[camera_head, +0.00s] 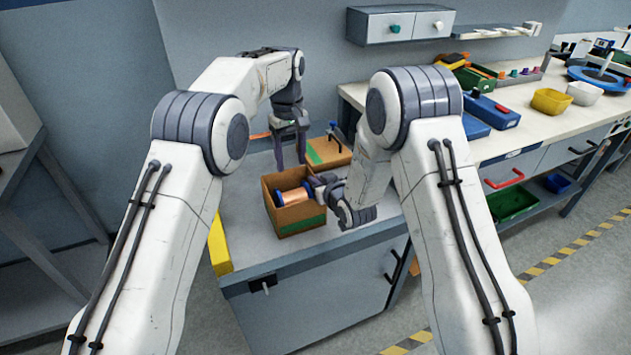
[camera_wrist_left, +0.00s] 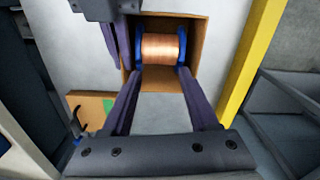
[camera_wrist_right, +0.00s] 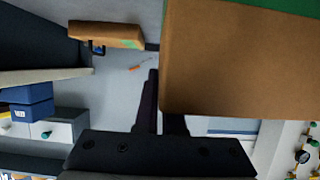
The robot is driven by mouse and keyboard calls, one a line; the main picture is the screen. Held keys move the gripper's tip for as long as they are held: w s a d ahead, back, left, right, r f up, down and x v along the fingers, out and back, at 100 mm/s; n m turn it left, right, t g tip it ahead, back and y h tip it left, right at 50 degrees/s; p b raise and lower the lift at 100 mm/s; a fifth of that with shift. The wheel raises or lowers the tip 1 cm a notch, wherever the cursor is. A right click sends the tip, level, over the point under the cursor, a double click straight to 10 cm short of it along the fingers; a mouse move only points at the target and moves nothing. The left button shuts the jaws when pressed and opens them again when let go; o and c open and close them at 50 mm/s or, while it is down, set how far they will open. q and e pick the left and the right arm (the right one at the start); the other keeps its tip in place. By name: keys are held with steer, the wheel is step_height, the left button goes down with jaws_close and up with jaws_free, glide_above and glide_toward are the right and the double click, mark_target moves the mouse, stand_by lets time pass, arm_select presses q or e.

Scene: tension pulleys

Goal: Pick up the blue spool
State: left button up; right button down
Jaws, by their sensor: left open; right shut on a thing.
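The blue spool (camera_head: 296,197) has blue end flanges and a copper-coloured wound middle. It lies on its side in an open cardboard box (camera_head: 300,228) on the grey bench top. My left gripper (camera_head: 289,158) points down above and behind the box. It is open and empty; in the left wrist view its fingertips (camera_wrist_left: 159,68) lie in line with the flanges of the spool (camera_wrist_left: 160,47). My right gripper (camera_head: 322,188) is at the box's right wall. Its fingers appear closed on that wall; the box (camera_wrist_right: 240,60) hides part of them in the right wrist view.
A second cardboard box (camera_head: 330,151) with green tape stands behind the first. A yellow item (camera_head: 219,247) lies along the bench's left edge. The workbench at right holds blue cases (camera_head: 492,110) and a yellow bin (camera_head: 551,101). Bare bench lies in front of the box.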

mark_target(294, 202)
arm_select(q)
steer(key=o, duration=0.4)
steer(key=shift+o, duration=0.2)
steer(key=n, duration=0.3)
steer(key=f+n, duration=0.1)
steer(key=n, duration=0.2)
steer(key=f+n, duration=0.1)
steer(key=n, duration=0.1)
steer(key=shift+n, duration=0.4)
steer(key=n, duration=0.3)
steer(key=f+n, duration=0.1)
steer(key=n, duration=0.3)
steer(key=shift+s+a+f, duration=0.1)
steer(key=shift+f, duration=0.05)
steer(key=shift+f+n, duration=0.25)
steer(key=shift+n, duration=0.05)
step_height(294, 202, down, 12)
steer(key=shift+r, duration=0.25)
steer(key=shift+c, duration=0.3)
